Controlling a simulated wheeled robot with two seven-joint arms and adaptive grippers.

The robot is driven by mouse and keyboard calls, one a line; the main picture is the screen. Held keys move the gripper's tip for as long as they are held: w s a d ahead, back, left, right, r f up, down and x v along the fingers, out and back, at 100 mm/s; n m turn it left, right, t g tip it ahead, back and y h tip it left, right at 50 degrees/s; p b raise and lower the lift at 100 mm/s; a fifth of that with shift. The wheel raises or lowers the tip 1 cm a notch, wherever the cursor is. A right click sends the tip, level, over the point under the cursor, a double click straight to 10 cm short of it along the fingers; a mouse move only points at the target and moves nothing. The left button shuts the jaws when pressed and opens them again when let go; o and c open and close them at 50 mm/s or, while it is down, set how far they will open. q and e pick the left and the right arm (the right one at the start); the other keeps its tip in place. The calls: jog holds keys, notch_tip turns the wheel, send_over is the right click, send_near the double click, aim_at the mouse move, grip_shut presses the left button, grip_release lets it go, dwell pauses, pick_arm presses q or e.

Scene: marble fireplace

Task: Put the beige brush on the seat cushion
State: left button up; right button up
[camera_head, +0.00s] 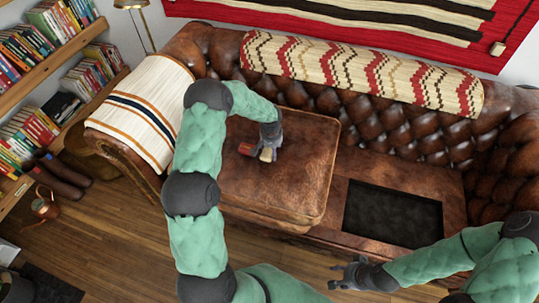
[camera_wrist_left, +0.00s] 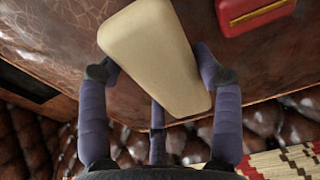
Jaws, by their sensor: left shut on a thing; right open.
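The beige brush (camera_head: 266,154) is a pale block held under my left gripper (camera_head: 269,146), over the brown leather seat cushion (camera_head: 300,185). In the left wrist view the brush (camera_wrist_left: 152,55) lies between the dark fingers of my left gripper (camera_wrist_left: 158,75), which is shut on it. The cushion's worn leather (camera_wrist_left: 60,40) shows behind it. I cannot tell whether the brush touches the cushion. The bristles are not visible. My right gripper (camera_head: 347,273) is open and empty, low in front of the sofa.
A red object (camera_head: 246,149) lies on the cushion just left of the brush; it also shows in the left wrist view (camera_wrist_left: 254,12). A dark recess (camera_head: 392,213) sits in the sofa seat at right. The tufted backrest (camera_head: 360,125) bounds the seat. The cushion's front is clear.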

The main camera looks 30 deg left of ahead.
pick_arm(q)
jog(key=shift+w+a+f+b, duration=0.2)
jog(key=shift+w+a+f, duration=0.2)
jog(key=shift+f, duration=0.2)
jog(key=shift+w+a+f+b, duration=0.2)
jog(key=shift+w+a+f, duration=0.05)
jog(key=shift+a+f, duration=0.25)
notch_tip(320, 180, down, 4)
jog(key=shift+w+a+r+b, duration=0.1)
jog(key=shift+w+a+b, duration=0.05)
jog(key=shift+b, duration=1)
jog(key=o, duration=0.7)
jog(key=shift+o, duration=0.5)
